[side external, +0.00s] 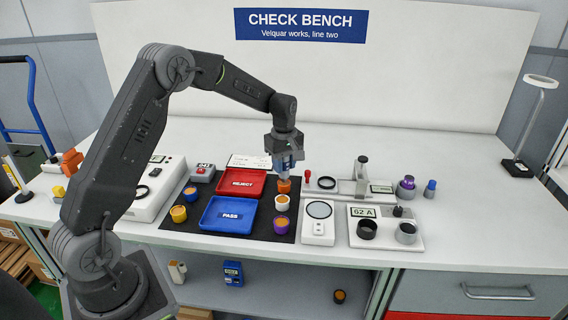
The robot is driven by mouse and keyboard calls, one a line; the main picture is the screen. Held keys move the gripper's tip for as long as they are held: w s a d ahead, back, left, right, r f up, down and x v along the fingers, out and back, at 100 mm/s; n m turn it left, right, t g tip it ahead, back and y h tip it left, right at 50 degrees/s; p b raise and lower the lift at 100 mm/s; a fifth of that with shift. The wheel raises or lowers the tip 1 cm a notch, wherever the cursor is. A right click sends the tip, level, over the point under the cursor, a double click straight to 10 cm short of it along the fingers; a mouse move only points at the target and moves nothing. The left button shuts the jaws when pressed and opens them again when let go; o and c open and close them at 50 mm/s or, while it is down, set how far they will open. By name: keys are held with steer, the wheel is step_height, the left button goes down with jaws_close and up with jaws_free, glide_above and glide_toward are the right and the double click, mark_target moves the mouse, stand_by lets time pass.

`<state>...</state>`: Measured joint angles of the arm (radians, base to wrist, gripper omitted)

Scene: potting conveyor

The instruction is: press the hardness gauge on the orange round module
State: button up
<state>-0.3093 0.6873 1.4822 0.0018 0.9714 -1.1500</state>
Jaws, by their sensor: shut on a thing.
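My gripper (286,158) is shut on a blue and pale upright tool, which looks like the hardness gauge (288,168). Its lower end is right over the orange round module (284,187), and I cannot tell whether they touch. The orange module stands on the black mat (262,229), just right of the red REJECT tray (241,183). The gauge's tip and the module's top are small and partly merged in this view.
The blue PASS tray (229,215) lies left. A white device with a round dark plate (319,211) and a fixture marked G2 A (385,239) stand right.

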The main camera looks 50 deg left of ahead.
steer(key=shift+f, duration=0.75)
stand_by(1.3)
steer(key=shift+r, duration=0.1)
steer(key=shift+r, duration=3)
